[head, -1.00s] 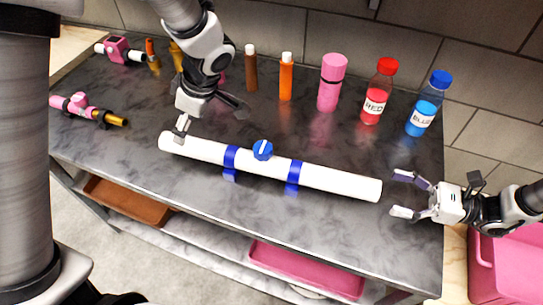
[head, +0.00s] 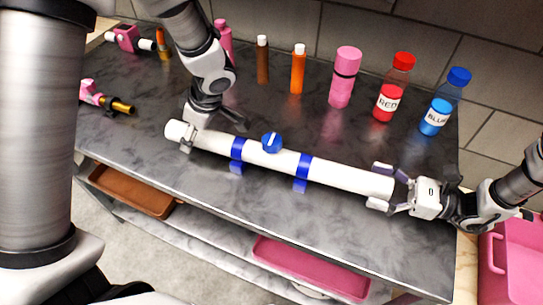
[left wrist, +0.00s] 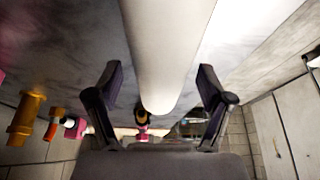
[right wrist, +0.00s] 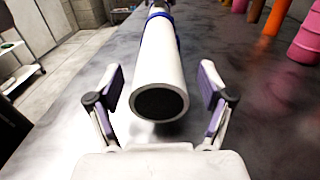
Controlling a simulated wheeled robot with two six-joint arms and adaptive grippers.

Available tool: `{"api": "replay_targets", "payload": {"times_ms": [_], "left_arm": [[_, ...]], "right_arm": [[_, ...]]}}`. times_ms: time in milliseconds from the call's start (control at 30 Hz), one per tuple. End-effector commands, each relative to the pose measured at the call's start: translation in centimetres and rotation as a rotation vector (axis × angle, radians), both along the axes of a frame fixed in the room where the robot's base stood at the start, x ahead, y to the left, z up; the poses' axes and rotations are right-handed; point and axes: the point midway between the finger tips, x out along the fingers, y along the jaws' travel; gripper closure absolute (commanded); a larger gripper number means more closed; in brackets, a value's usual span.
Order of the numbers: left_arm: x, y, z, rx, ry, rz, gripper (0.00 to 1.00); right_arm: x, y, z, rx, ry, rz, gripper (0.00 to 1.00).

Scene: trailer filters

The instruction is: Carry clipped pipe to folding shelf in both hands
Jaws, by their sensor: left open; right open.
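A long white pipe (head: 335,177) with two blue clips (head: 304,168) and a blue knob (head: 271,142) lies on the dark marble-look tabletop. My left gripper (head: 188,139) is open around the pipe's left end; in the left wrist view its fingers (left wrist: 158,95) stand on either side of the pipe (left wrist: 165,50), with gaps. My right gripper (head: 380,186) is open at the pipe's right end; in the right wrist view its fingers (right wrist: 158,95) flank the dark open mouth of the pipe (right wrist: 160,70) without touching. I cannot make out which part is the folding shelf.
A brown bottle (head: 262,62), an orange bottle (head: 298,72), a pink bottle (head: 344,80), a red bottle (head: 392,92) and a blue bottle (head: 442,106) stand behind the pipe. A brown tray (head: 130,192) and a pink tray (head: 310,270) lie below the tabletop. A pink bin (head: 512,265) stands right.

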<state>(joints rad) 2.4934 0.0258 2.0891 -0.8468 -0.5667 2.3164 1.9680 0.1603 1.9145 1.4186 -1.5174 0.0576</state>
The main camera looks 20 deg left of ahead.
Motion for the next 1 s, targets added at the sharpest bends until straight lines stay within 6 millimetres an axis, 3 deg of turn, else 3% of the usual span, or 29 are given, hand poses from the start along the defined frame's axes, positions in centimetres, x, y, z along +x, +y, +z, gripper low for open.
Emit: {"api": "replay_targets", "payload": {"times_ms": [133,400,467,633,1000], "left_arm": [[0.0,0.44,-1.13,-0.002,0.0,0.0,0.2],[0.02,0.51,-1.25,-0.001,-0.002,-0.001,0.2],[0.02,0.51,-1.25,-0.001,-0.002,-0.001,0.38],[0.02,0.5,-1.26,-0.001,-0.001,0.0,0.98],[0.02,0.49,-0.63,-0.001,-0.002,-0.001,1.0]], "right_arm": [[-0.02,1.21,-0.02,-0.001,0.0,0.0,0.2],[0.01,1.36,-0.02,0.0,0.0,-0.002,0.2],[0.01,1.36,-0.01,0.0,0.0,-0.002,0.38],[0.0,1.35,-0.01,0.0,0.0,-0.001,0.98],[0.01,1.34,0.62,0.0,-0.001,-0.001,1.0]]}}
